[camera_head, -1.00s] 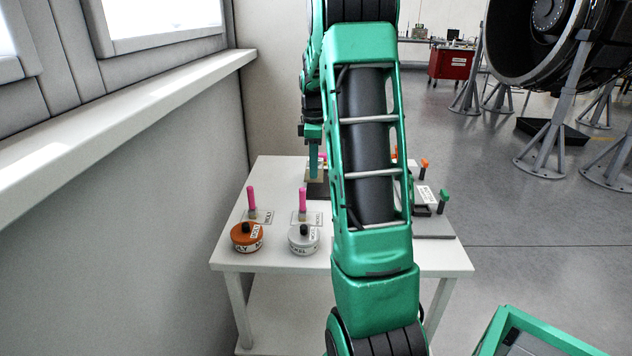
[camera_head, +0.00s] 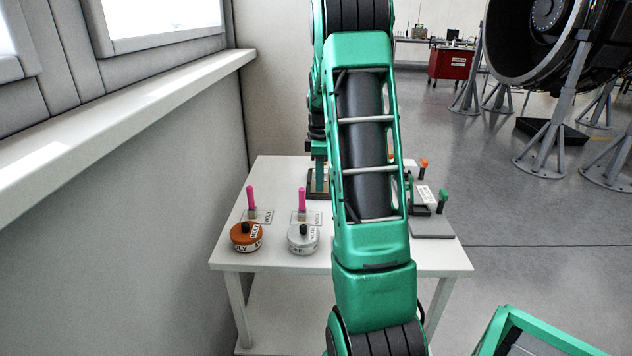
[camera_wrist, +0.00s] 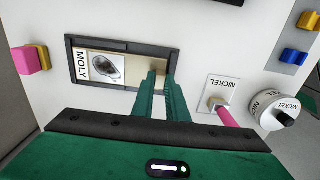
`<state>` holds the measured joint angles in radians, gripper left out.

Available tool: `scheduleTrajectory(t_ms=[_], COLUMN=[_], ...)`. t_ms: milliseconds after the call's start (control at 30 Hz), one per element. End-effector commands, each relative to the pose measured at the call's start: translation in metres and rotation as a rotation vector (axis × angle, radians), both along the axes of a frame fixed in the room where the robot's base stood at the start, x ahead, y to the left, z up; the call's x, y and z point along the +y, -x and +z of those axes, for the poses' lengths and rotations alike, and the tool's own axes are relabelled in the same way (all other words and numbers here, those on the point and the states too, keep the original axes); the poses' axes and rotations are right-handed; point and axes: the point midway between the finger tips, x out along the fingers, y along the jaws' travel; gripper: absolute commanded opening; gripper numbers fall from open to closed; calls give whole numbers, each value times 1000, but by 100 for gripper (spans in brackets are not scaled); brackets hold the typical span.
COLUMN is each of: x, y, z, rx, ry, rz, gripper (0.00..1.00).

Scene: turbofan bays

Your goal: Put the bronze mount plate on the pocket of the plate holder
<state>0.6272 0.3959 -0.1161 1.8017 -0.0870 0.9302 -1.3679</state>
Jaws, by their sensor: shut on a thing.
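The plate holder (camera_wrist: 72,62) is a dark rectangular frame in the wrist view, with a MOLY label and a grey oval shape in its left part. My gripper (camera_wrist: 159,75) is shut, its green fingertips over the right part of the frame. A tan-bronze surface, seemingly the bronze mount plate (camera_wrist: 139,66), shows at the fingertips within the frame's outline. I cannot tell whether it touches the holder's floor. In the head view the holder (camera_head: 313,197) is at the table's back, partly hidden by my arm, with my gripper (camera_head: 320,185) over it.
A pink-handled NICKEL stamp (camera_wrist: 222,108) and a white NICKEL tin (camera_wrist: 275,108) stand right of the holder in the wrist view. An orange tin (camera_head: 246,237) is at the table's front left. Orange and green pegs (camera_head: 443,196) stand at the right.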

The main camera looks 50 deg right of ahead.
Motion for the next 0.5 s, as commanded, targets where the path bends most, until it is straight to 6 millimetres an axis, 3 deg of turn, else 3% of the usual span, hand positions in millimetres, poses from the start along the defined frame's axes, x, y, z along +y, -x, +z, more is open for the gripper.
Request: scheduleTrajectory(t_ms=[33,100,500], x=[0,0,1], y=[0,0,-1], z=[-1,-1,5], rx=[1,1,-1], ry=[-1,-1,2], rz=[0,0,2], gripper=[15,32,32])
